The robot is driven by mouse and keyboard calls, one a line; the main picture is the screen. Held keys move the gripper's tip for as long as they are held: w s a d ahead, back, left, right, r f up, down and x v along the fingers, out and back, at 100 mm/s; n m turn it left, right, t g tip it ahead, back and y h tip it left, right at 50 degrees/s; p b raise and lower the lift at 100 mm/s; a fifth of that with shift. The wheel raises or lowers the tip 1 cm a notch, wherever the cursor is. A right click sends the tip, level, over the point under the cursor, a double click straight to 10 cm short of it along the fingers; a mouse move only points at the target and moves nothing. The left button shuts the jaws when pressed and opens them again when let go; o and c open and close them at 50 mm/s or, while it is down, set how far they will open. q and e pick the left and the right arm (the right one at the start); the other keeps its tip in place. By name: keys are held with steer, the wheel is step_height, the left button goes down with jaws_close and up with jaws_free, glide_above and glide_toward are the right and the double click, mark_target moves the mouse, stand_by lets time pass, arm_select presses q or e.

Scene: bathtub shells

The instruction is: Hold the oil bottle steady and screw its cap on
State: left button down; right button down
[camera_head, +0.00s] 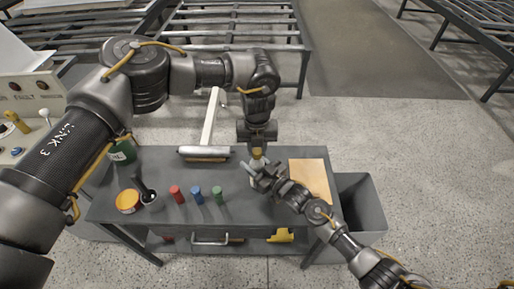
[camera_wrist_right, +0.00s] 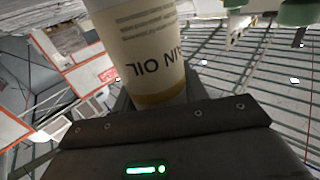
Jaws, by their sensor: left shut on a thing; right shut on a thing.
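The oil bottle (camera_wrist_right: 148,55) is cream, with dark "OIL" lettering upside down in the right wrist view and a tan band. In the head view only a small pale part of the bottle (camera_head: 256,163) shows above the workbench. My right gripper (camera_head: 260,173) is shut on it from the lower right. My left gripper (camera_head: 257,147) points straight down above it, shut on the yellow cap (camera_head: 258,152). The cap is directly over the bottle's top. Whether it touches the neck or sits on the thread is too small to tell. The neck is hidden.
A tan board (camera_head: 311,180) lies right, beside a grey bin (camera_head: 364,205). The bench front is clear.

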arm_select(q)
steer(key=m, duration=0.5)
steer(key=shift+m, duration=0.3)
steer(key=m, duration=0.2)
steer(key=shift+m, duration=0.4)
steer(key=m, duration=0.9)
steer(key=c, duration=1.1)
jaws_free()
steer(key=shift+r, duration=2.25)
steer(key=shift+c, duration=0.5)
